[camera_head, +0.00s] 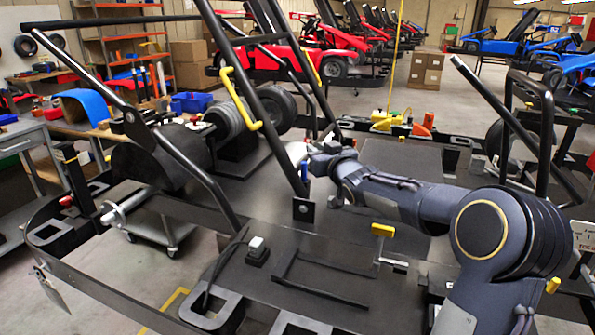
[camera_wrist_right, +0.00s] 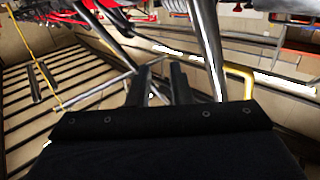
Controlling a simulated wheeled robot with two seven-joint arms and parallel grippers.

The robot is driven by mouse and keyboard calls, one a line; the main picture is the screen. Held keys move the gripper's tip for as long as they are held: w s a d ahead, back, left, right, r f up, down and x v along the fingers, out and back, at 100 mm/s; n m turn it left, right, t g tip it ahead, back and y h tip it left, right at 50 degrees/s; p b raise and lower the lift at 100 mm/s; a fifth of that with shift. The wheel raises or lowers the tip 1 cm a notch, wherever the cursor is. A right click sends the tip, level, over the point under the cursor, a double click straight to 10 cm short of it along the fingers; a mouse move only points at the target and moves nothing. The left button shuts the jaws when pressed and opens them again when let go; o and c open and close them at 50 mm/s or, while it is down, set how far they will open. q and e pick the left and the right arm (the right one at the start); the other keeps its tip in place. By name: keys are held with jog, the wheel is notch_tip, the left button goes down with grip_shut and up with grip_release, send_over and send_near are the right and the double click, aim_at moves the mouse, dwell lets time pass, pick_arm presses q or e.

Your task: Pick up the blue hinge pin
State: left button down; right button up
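A small upright blue piece, which looks like the blue hinge pin (camera_head: 304,169), shows in the head view beside a slanted black bar, above that bar's foot bracket (camera_head: 303,208). My right gripper (camera_head: 308,158) reaches in from the right and is close to the blue piece; I cannot tell whether they touch. In the right wrist view, the right gripper's two dark fingers (camera_wrist_right: 160,82) stand apart with a gap between them, and no blue piece shows there. My left gripper is in neither view.
Black kart frame bars (camera_head: 265,110) surround the right gripper. A yellow handle (camera_head: 240,97) is on a bar to its left; a yellow handle (camera_wrist_right: 240,80) also shows in the right wrist view. A yellow-topped part (camera_head: 382,230) stands on the dark deck in front.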

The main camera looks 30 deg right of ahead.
jog(key=w, duration=0.1)
send_near(305, 164)
jog(key=w, duration=0.4)
jog(key=shift+w+d+f+b, duration=0.1)
jog(key=shift+w+d+b, duration=0.05)
jog(key=shift+d+b, duration=0.15)
jog(key=w, duration=0.3)
jog(key=w+p, duration=0.1)
jog(key=w, duration=0.2)
jog(key=shift+w+d, duration=0.2)
jog(key=shift+w, duration=0.1)
grip_shut()
